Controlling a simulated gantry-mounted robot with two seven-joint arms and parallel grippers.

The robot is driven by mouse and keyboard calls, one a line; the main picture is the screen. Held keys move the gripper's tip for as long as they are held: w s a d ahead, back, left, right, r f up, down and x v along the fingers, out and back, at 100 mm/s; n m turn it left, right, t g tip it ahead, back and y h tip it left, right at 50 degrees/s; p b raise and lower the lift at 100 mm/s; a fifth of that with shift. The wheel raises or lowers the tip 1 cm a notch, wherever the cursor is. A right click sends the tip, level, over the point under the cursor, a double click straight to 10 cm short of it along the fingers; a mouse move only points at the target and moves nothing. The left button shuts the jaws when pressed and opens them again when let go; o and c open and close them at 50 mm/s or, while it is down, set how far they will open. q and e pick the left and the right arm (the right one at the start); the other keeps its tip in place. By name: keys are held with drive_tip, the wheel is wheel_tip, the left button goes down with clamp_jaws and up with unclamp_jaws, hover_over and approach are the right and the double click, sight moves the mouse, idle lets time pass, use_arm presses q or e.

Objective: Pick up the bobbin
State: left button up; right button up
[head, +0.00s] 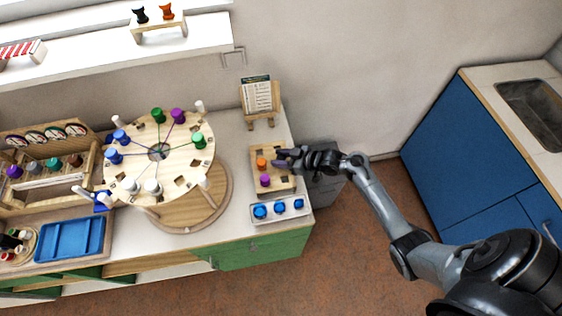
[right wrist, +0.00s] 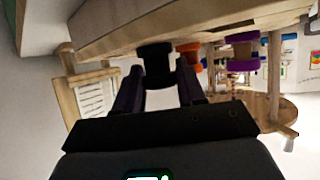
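A small wooden board (head: 284,184) stands on the counter with an orange bobbin (head: 261,163) and a purple bobbin (head: 265,180) on it. My right gripper (head: 283,158) is over the board's back right side. In the right wrist view, which looks upside down, a black bobbin (right wrist: 156,58) sits at the board between the fingertips of my right gripper (right wrist: 160,75). The fingers are apart on either side of it; firm contact is not visible. The orange bobbin (right wrist: 189,48) and purple bobbin (right wrist: 242,64) are beside it. My left gripper is out of view.
A round wooden carousel (head: 180,160) with several coloured bobbins and pegs stands left of the board. A tray with blue pieces (head: 279,211) lies in front. A card on a stand (head: 259,98) is behind, near the wall. A blue tray (head: 70,240) lies at far left.

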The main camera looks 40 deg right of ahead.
drive_tip(key=c, duration=0.4)
drive_tip(key=shift+r, duration=0.15)
